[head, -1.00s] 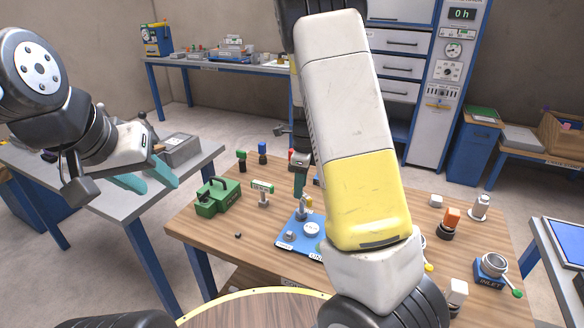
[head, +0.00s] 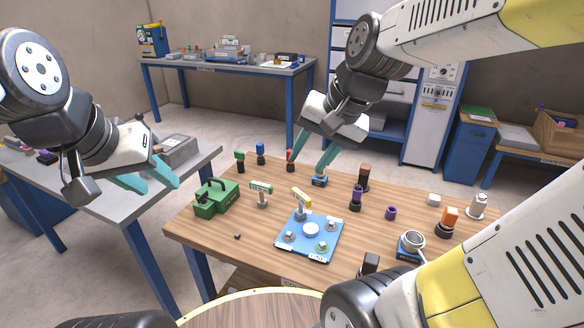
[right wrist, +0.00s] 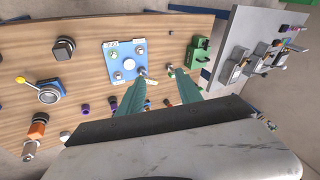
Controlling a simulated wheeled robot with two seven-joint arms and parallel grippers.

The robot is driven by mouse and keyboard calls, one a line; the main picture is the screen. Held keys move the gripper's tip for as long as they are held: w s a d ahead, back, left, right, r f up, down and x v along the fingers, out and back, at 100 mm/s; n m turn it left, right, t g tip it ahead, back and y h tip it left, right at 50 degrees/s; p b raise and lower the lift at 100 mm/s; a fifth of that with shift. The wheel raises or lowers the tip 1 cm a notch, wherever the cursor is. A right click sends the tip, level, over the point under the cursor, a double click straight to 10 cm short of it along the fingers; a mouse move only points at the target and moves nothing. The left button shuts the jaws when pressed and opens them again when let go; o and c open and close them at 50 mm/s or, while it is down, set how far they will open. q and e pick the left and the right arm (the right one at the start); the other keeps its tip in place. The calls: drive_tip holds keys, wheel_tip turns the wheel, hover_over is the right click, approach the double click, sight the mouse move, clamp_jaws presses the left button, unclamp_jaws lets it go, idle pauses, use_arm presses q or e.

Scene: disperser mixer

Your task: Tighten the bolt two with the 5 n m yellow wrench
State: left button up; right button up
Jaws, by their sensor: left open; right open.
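The blue plate (head: 287,247) lies on the wooden table with several bolts and a round disc on it. A yellow-and-white headed wrench (head: 301,198) stands upright at the plate's upper left bolt; its lower end is too small to tell if it is seated. A similar green-and-white headed tool (head: 262,188) stands to its left. My right gripper (head: 309,158) is open and empty, above and behind the wrench. In the right wrist view its fingers (right wrist: 157,58) are spread, with the blue plate (right wrist: 122,52) beyond them. My left gripper (head: 150,183) is open and empty over the grey left table.
A green case (head: 216,198) stands at the table's left. Green, blue and red-topped holders line the back. Purple and black parts, an orange-topped part (head: 450,217) and a metal inlet ring (head: 412,241) occupy the right. The front left is mostly clear.

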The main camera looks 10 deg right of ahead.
drive_tip(key=s+r+n+t, duration=0.1)
drive_tip(key=s+n, duration=0.2)
drive_tip(key=n+g+h, duration=0.3)
drive_tip(key=n+g, duration=0.2)
drive_tip(key=g, duration=0.1)
hover_over(301, 194)
wheel_tip(301, 194, down, 18)
drive_tip(key=shift+f, duration=0.1)
drive_tip(key=shift+w+f, duration=0.1)
drive_tip(key=shift+f, duration=4.05)
clamp_jaws()
